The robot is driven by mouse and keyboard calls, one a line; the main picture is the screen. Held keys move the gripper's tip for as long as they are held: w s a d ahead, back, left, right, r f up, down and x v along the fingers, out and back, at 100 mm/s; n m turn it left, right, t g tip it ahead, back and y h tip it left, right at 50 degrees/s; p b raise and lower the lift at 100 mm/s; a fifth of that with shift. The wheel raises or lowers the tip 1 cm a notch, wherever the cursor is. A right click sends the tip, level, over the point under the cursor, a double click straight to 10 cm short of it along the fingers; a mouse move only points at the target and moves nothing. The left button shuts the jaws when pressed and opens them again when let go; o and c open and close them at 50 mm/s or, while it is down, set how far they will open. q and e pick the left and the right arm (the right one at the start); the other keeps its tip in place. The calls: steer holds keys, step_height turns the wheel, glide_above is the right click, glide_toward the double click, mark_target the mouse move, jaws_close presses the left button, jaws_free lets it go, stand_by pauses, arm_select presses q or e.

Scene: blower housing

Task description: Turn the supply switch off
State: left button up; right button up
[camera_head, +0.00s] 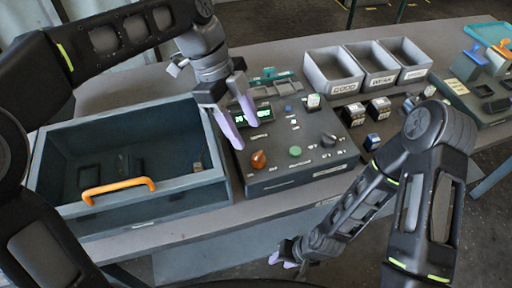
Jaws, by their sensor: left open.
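A grey control panel (275,179) lies on the table in the middle. It carries an orange-red knob (258,159), a green button (295,151), a dark knob (328,140), a small white-and-green part (313,102) and a lit green display (262,114). The labels are too small to read, so I cannot tell which control is the supply switch. My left gripper (238,119) is open and empty over the panel's left side, its lilac fingers pointing down beside the display. My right gripper (283,258) is low in front of the table edge, away from the panel; its opening is unclear.
A blue-grey open box (140,210) with an orange handle (118,187) stands left of the panel. White bins labelled GOOD (333,72), WEAK and another stand behind right. Several small dark blocks (354,114) and a blue one (372,141) lie right of the panel.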

mark_target(257, 154)
arm_select(q)
steer(key=x, duration=0.7)
steer(key=shift+s+d+f+p, duration=0.1)
steer(key=shift+f+p, duration=0.1)
steer(key=shift+p, duration=0.1)
steer(key=shift+c, duration=0.2)
jaws_close()
